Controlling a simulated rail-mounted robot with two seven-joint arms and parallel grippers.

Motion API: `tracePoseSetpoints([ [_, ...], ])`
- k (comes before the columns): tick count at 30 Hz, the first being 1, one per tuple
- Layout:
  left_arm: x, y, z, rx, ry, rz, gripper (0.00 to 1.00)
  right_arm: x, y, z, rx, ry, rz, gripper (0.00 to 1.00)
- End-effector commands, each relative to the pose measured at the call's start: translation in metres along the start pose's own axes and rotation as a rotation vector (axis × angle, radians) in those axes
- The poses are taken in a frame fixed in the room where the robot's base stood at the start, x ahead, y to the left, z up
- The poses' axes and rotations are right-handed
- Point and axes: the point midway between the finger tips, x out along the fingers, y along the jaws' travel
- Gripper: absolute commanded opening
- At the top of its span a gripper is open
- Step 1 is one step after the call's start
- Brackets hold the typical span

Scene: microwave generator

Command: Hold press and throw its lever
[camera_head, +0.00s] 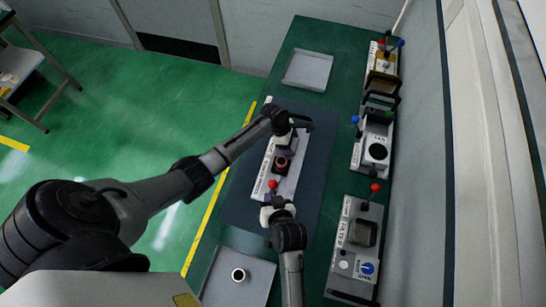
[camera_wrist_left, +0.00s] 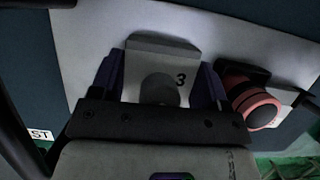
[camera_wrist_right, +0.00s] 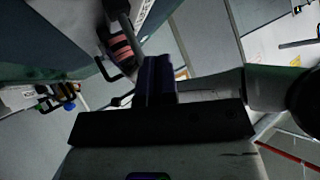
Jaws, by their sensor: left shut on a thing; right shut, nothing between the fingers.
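The press (camera_head: 283,177) lies on the dark mat, a pale base plate with a grey block at its far end and a red-and-black cylinder (camera_head: 282,164) in the middle. A lever with a red ball (camera_head: 272,184) shows at its near end. My left gripper (camera_head: 291,128) is shut on the grey block (camera_wrist_left: 160,65) marked 3, which sits between its fingers in the left wrist view. My right gripper (camera_head: 274,203) is shut and empty, close to the red ball; I cannot tell whether they touch. Its closed fingers (camera_wrist_right: 158,80) show in the right wrist view.
Three other devices stand along the right edge: one with red and blue knobs (camera_head: 382,66), one with a round black part (camera_head: 374,145), and one with a red-ball lever (camera_head: 355,245). An empty tray (camera_head: 307,70) lies at the back; a tray (camera_head: 255,286) with a ring lies in front.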

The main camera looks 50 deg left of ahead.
Motion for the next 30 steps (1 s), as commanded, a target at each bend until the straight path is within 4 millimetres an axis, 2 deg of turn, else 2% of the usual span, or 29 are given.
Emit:
tracePoseSetpoints([
  [9, -0.0005, 0.0002, 0.0011, 0.000, -0.002, 0.001, 0.21, 0.0060, 0.0048, -0.0050, -0.001, 0.000, 0.001, 0.00],
  [30, -0.0002, -0.0003, 0.0006, 0.002, -0.001, 0.000, 0.21, 0.0055, 0.0048, -0.0065, -0.001, 0.004, 0.001, 0.00],
])
